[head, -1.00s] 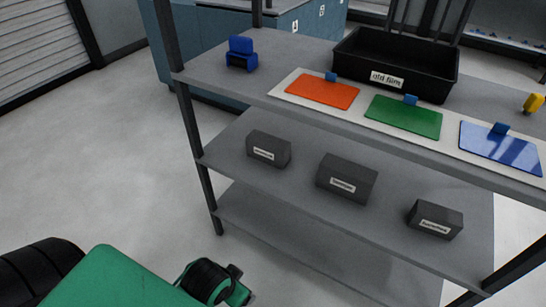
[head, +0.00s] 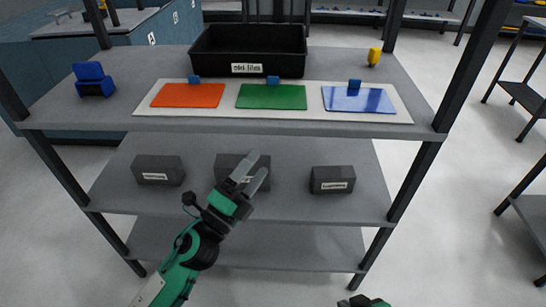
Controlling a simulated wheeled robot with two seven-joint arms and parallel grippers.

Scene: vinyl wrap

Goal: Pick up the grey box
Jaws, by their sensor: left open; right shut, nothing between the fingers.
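Three dark grey boxes with white labels stand in a row on the middle shelf: the left box (head: 159,170), the middle box (head: 227,165) and the right box (head: 332,180). Their label text is too small to read. My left gripper (head: 258,165) is open and points up and to the right, its fingers overlapping the right part of the middle box in the picture. I cannot tell whether it touches the box; nothing shows between its fingers. Only a green and dark piece of my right arm shows at the bottom edge; its fingers are out of view.
The top shelf (head: 422,90) overhangs the boxes. It holds a black bin (head: 248,52), a white strip with orange (head: 188,96), green (head: 271,97) and blue (head: 358,99) sheets, a blue item (head: 92,80) and a yellow item (head: 374,57). Dark posts stand at the shelf corners.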

